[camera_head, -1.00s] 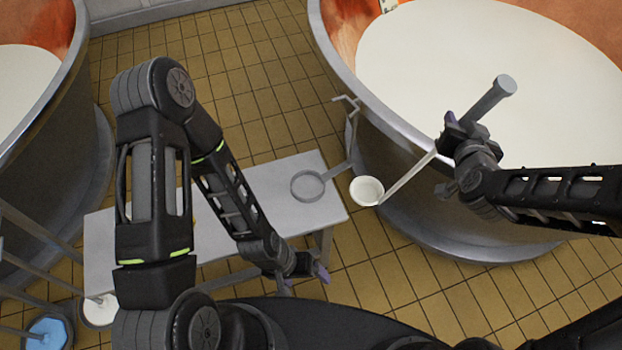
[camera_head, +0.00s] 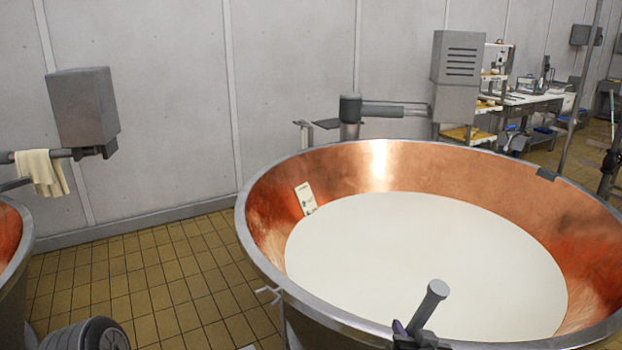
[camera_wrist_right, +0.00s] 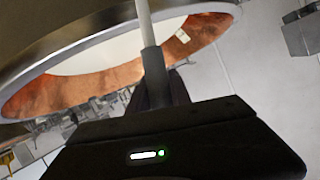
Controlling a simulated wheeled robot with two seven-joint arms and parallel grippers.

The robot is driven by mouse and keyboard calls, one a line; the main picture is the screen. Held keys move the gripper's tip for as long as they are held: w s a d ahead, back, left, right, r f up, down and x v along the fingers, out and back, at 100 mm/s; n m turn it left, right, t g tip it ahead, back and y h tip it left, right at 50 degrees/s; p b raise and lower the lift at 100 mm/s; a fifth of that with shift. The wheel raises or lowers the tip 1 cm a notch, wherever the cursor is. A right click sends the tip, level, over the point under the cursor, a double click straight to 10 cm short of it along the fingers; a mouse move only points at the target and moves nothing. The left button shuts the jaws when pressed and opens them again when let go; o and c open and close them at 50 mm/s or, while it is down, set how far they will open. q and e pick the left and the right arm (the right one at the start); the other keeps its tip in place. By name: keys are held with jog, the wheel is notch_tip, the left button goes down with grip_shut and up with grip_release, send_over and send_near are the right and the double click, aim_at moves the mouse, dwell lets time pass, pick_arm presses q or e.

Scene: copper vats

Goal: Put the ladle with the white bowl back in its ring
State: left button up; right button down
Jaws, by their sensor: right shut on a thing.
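My right gripper (camera_head: 420,339) is at the bottom edge of the head view, in front of the copper vat's near rim. It is shut on the ladle's handle (camera_head: 431,305), whose thick grey end sticks up and tilts right. In the right wrist view the ladle's shaft (camera_wrist_right: 149,50) runs up from between the fingers (camera_wrist_right: 160,92). The ladle's white bowl is outside both current views. The ring is also out of view; only the top of its bracket (camera_head: 268,293) shows at the vat's left rim. My left gripper is not in view.
The large copper vat (camera_head: 590,255) full of white liquid fills the right half of the head view. Another vat (camera_head: 12,260) stands at the left edge. A grey wall (camera_head: 290,70) is behind.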

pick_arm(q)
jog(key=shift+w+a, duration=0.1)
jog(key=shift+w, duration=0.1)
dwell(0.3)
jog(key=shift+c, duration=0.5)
